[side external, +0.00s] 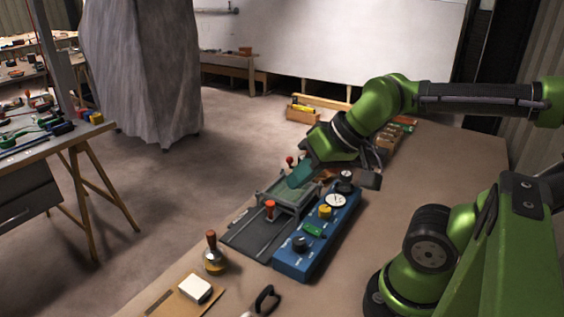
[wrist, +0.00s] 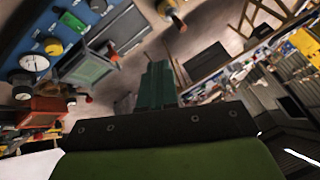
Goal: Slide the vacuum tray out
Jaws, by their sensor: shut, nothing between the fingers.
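The vacuum tray (side external: 275,189) is a grey frame with a green-grey bed and orange-handled knobs, on a dark railed base (side external: 251,236). It sits at the far end of the base, beside a blue control box (side external: 308,249) with a gauge and knobs. The wrist view shows the tray's bed (wrist: 88,69) at the upper left and the blue box (wrist: 22,40) beyond it. My gripper (side external: 298,179) has teal fingers, shut and empty. In the side view it overlaps the tray's far end; in the wrist view its fingers (wrist: 155,75) point beside the tray, apart from it.
An orange-handled brass tool (side external: 214,258), a white block (side external: 195,288) on a brown board and a black handle (side external: 266,299) stand near the front of the bench. Wooden boxes (side external: 303,114) lie at the back. The bench right of the blue box is bare.

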